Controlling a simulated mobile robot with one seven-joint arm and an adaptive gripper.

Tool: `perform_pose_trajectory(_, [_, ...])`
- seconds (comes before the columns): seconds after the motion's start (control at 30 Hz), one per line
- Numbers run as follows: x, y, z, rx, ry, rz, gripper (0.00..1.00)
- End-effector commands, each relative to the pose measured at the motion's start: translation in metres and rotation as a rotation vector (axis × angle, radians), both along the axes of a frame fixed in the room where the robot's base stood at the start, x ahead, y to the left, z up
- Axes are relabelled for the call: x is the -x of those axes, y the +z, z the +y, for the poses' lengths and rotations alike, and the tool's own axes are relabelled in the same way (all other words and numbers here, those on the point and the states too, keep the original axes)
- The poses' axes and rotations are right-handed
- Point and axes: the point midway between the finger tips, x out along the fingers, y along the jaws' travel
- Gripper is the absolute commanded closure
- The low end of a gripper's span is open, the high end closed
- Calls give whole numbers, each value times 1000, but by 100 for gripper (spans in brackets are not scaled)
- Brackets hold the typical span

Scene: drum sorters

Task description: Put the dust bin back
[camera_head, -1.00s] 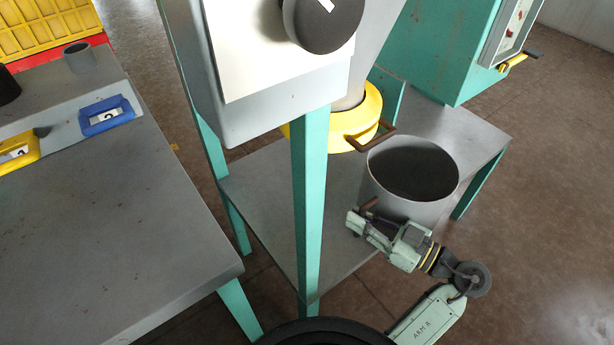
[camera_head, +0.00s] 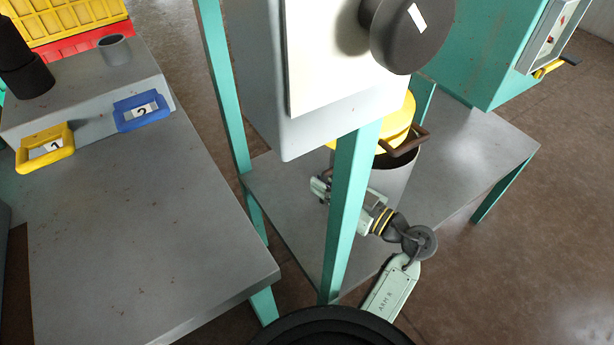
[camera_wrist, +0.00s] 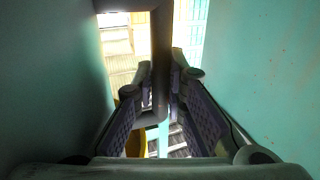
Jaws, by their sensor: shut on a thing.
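The dust bin (camera_head: 393,187) is a grey cylinder standing upright on, or just above, the low grey shelf. It is under the yellow lid-like collar (camera_head: 399,122) of the machine, which covers most of its mouth. A green leg hides part of the bin's left side. My gripper (camera_head: 322,188) is at the bin's lower left side, partly behind that leg. In the wrist view my gripper (camera_wrist: 160,88) is shut on a dark bar, the bin's handle (camera_wrist: 161,45). A brown handle (camera_head: 405,142) sticks out from the yellow collar.
The green machine leg (camera_head: 352,215) stands close to my arm. The low shelf (camera_head: 470,155) is clear to the right. A grey table (camera_head: 150,220) at the left holds a yellow tag 1 (camera_head: 44,148) and a blue tag 2 (camera_head: 142,110).

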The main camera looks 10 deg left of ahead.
Motion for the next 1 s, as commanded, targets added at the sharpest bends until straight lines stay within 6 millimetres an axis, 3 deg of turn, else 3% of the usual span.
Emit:
perform_pose_trajectory(0.17, [-6, 2, 12, 0, 1, -5, 100])
perform_pose_trajectory(0.43, [-24, 2, 50, 1, 2, -6, 100])
perform_pose_trajectory(0.53, [-24, -11, 47, 0, -3, -3, 100])
perform_pose_trajectory(0.77, [-24, -14, 47, 0, -1, -5, 100])
perform_pose_trajectory(0.8, [-24, -16, 47, 0, -1, 0, 88])
perform_pose_trajectory(1.0, [-24, -15, 47, 0, -1, 0, 74])
